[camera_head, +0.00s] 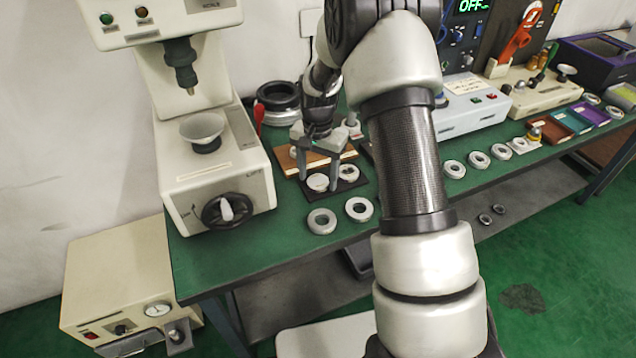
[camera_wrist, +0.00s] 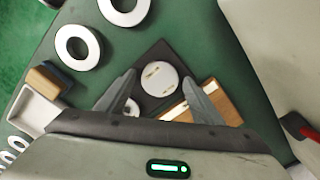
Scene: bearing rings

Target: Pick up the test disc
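A round pale disc with small tan marks (camera_wrist: 159,78), which I take for the test disc, lies flat on a dark square plate (camera_wrist: 181,68). In the head view the disc (camera_head: 318,183) shows at the plate's near left, partly behind a finger. My gripper (camera_wrist: 160,82) is open and points down over it, with one finger on each side of the disc. In the head view the gripper (camera_head: 319,181) hangs low over the plate. I cannot tell whether the fingers touch the disc. A second round piece (camera_head: 348,172) sits on the same plate, partly hidden by a finger in the wrist view.
Two metal rings (camera_head: 322,221) (camera_head: 359,209) lie on the green bench in front of the plate. A brown wooden board (camera_wrist: 222,103) lies beside the plate. A press-like tester (camera_head: 215,165) stands close on the left. More rings and instruments are to the right.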

